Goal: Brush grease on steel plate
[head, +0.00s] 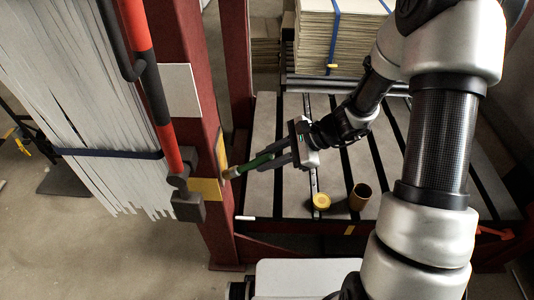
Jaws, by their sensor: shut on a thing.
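My gripper (274,158) reaches left from the middle of the head view and is shut on a brush with a green handle (256,162). The brush's pale tip (230,173) points left and slightly down, at the edge of a dark red post (215,205). I cannot tell whether the tip touches the post. A flat light grey plate (181,90) is on the post, above and left of the brush; whether it is the steel plate is unclear. An open brown pot (360,197) stands on the slatted deck, with a round yellow lid (321,201) beside it on the left.
The slatted grey deck (265,125) has dark gaps. Bound stacks of pale sheets (315,40) stand at the back. A strapped bundle of white strips (75,90) and a red-and-black bar (155,90) are left. Yellow patches (205,190) mark the post.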

